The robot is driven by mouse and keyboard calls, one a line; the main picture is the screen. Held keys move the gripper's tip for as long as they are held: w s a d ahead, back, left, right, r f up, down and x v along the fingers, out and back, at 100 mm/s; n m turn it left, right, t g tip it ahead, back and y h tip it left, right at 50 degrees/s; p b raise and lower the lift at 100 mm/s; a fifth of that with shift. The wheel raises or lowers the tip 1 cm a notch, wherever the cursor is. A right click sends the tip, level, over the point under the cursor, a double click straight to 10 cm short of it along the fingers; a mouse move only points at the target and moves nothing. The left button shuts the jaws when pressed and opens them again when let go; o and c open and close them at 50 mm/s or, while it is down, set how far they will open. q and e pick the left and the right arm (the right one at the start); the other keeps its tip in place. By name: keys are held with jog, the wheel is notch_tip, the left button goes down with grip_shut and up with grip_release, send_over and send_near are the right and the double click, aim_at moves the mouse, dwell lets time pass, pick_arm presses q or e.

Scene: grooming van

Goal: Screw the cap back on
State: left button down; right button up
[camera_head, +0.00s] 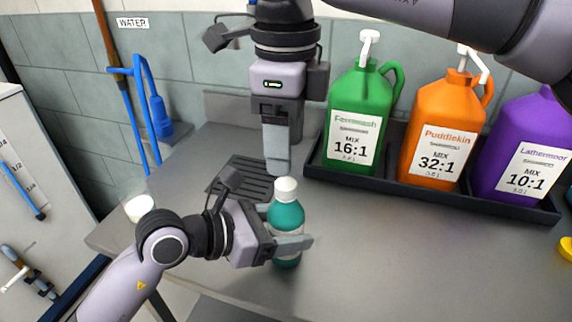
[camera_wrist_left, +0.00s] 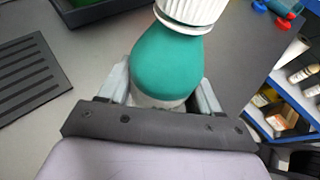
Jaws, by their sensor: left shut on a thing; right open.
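A teal bottle (camera_head: 286,217) stands upright at the near part of the grey counter, and a white ribbed cap (camera_head: 286,189) sits on its neck. My left gripper (camera_head: 290,246) is shut on the bottle's body, from the left side. In the left wrist view the bottle (camera_wrist_left: 168,68) is between the two fingers, with the cap (camera_wrist_left: 192,10) at the top edge. How tightly the cap is seated cannot be told. My right gripper (camera_head: 277,160) points down, open and empty, behind and above the cap, apart from it.
A black tray (camera_head: 430,195) at the back right holds green (camera_head: 354,120), orange (camera_head: 438,130) and purple (camera_head: 525,150) pump jugs. A dark slotted mat (camera_head: 243,176) lies behind the bottle.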

aim_at(270, 230)
notch_tip(270, 230, up, 6)
jog(key=shift+f, duration=0.1)
pick_arm(q)
jog(key=shift+c, duration=0.7)
grip_release()
jog(key=b+v, duration=0.1)
jog(key=v, duration=0.5)
jog(key=shift+s+a+r, duration=0.25)
jog(key=shift+a, duration=0.2)
pick_arm(e)
jog(key=shift+f, duration=0.45)
